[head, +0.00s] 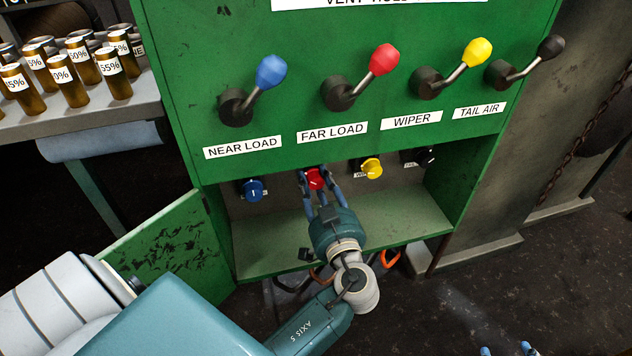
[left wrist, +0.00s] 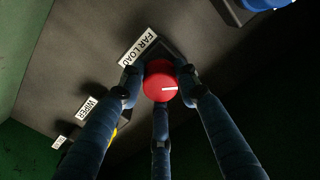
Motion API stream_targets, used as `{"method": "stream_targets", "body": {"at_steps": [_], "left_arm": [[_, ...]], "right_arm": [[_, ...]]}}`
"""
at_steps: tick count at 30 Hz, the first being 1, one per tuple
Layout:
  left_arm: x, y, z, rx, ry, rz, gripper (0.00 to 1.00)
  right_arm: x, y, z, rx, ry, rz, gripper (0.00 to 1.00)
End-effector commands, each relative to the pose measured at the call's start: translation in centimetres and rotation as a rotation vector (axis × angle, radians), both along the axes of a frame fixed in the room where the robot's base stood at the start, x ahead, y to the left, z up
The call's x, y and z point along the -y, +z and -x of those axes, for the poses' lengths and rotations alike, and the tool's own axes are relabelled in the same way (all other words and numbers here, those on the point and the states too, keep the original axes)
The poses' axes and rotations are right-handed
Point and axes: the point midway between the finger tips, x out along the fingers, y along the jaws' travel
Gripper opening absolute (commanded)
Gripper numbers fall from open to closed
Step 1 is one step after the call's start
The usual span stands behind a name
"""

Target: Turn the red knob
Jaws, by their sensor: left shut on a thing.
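The red knob (head: 315,179) is on the back wall of the green cabinet's lower recess, below the FAR LOAD label. My left gripper (head: 318,178) reaches in from below and is shut on it. In the left wrist view the red knob (left wrist: 161,81) sits between my three blue fingers (left wrist: 160,90). Only the fingertips of my right gripper (head: 507,350) show at the bottom edge of the head view. They are apart with bare floor between them.
A blue knob (head: 253,190) is left of the red one; a yellow knob (head: 371,168) and a black knob (head: 427,158) are right. Several levers, including a red-handled one (head: 383,60), stick out above. The recess shelf (head: 400,215) is bare. An open green door (head: 165,245) hangs at left.

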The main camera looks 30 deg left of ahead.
Motion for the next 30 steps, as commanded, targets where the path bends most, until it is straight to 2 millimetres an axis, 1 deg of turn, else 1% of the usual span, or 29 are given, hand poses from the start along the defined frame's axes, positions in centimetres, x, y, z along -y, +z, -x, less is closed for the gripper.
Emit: {"method": "stream_targets", "body": {"at_steps": [5, 6, 8, 16, 20, 23, 30], "left_arm": [[0.0, -0.1, 0.0, -0.001, 0.001, 0.001, 0.06], [0.0, -0.1, 0.0, -0.001, 0.000, 0.001, 0.40], [0.0, -0.1, 0.0, -0.001, 0.000, 0.001, 0.51], [0.0, -0.1, 0.0, 0.000, 0.000, 0.001, 0.51], [0.6, -0.1, 0.5, -0.001, 0.000, 0.002, 0.51], [1.8, -0.2, 1.5, -0.002, -0.001, 0.003, 0.51], [5.7, -0.2, 4.9, -0.003, -0.002, 0.005, 0.51]], "right_arm": [[0.0, -0.1, 0.1, -0.004, -0.001, 0.001, 0.51], [0.0, -0.1, 0.1, -0.004, -0.001, 0.001, 0.51], [0.1, -0.1, 0.1, -0.004, -0.001, 0.001, 0.51], [0.1, -0.1, 0.2, -0.008, -0.001, 0.002, 0.51], [0.1, -0.2, 0.2, -0.009, 0.000, 0.003, 0.51], [0.1, -0.1, 0.2, -0.008, 0.000, 0.003, 0.51], [0.1, -0.1, 0.2, -0.008, 0.000, 0.003, 0.51]]}}
